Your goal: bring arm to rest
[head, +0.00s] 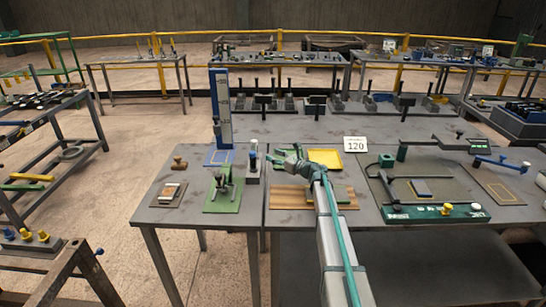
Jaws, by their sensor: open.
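My arm (333,240) reaches from the bottom edge over the front of the grey table (400,185). My gripper (278,160) is at its far end, above the table, a little left of the yellow tray. Its jaws are open and nothing shows between them. It is small in the picture, so its exact height above the table cannot be told. The arm hides part of a brown wooden board (291,197) below it.
A green plate with a clamp (222,195) and a tall blue column (221,110) stand left of my gripper. The yellow tray (325,158) and a white "120" sign (355,144) are to its right. A green bar with knobs (435,213) lies at the front right. Racks stand behind.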

